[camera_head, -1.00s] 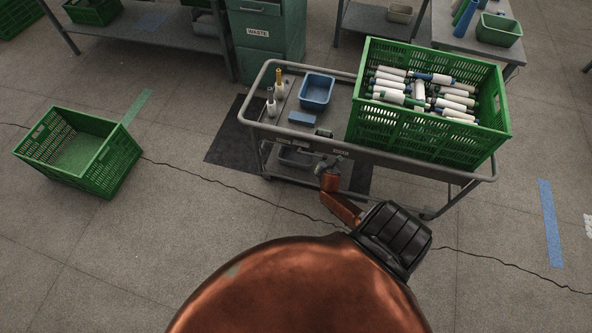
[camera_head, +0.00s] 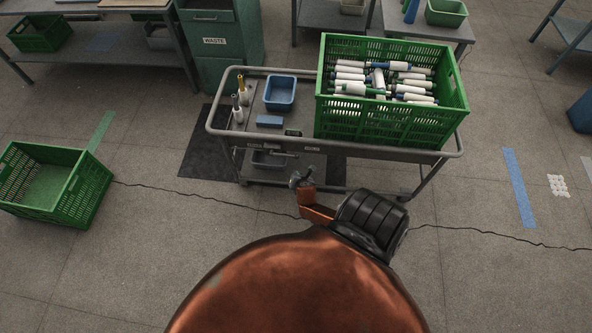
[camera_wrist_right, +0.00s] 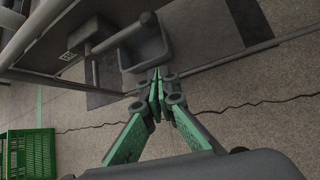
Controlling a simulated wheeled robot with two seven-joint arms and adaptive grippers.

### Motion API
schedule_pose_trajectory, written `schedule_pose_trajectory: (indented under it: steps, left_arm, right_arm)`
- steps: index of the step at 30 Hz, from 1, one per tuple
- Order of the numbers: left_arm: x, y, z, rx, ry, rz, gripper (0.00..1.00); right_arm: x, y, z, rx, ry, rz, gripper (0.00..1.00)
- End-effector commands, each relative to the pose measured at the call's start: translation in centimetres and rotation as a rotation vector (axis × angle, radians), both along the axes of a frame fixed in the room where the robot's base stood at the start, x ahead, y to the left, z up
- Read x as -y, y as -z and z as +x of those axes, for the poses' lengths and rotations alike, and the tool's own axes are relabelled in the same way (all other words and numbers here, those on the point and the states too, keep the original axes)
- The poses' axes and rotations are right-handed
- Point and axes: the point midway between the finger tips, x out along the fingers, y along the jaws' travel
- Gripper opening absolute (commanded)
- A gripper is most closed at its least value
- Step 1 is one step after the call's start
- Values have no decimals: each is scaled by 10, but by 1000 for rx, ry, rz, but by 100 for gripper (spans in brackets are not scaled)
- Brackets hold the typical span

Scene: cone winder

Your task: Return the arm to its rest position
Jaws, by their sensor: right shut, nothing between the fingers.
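My right gripper (camera_head: 301,179) is in front of the near side of the grey cart (camera_head: 385,148), with clear floor showing around it in the head view. Its copper forearm and black joint reach up from the bottom of that view. In the right wrist view the green-padded fingers of the right gripper (camera_wrist_right: 159,92) meet at the tips with nothing between them. The cart's frame and a grey bin (camera_wrist_right: 143,48) on it lie beyond the fingertips there. My left gripper does not show in either view.
A green crate (camera_head: 390,122) full of white bobbins stands on the cart, beside a blue bin (camera_head: 280,93) and upright spindles. An empty green crate (camera_head: 92,205) sits on the floor at left. A waste cabinet (camera_head: 215,60) stands behind. Floor in front of the cart is open.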

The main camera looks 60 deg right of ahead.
Motion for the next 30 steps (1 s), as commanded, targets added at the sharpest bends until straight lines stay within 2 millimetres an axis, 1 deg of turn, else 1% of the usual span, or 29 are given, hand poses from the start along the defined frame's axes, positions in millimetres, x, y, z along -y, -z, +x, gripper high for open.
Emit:
schedule_pose_trajectory:
  steps: [1,4,23,26,29,30]
  left_arm:
    - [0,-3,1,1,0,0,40]
    - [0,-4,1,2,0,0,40]
    - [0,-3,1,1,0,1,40]
    - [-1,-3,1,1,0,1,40]
    - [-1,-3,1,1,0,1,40]
    - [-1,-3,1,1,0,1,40]
  right_arm:
    - [-2,-4,-3,0,0,0,0]
    - [-4,-6,-5,0,1,0,0]
    - [-5,-6,-6,0,2,2,0]
    - [-8,4,-13,-1,25,31,0]
    - [-20,32,-36,4,106,127,0]
    - [-27,48,-50,7,159,183,0]
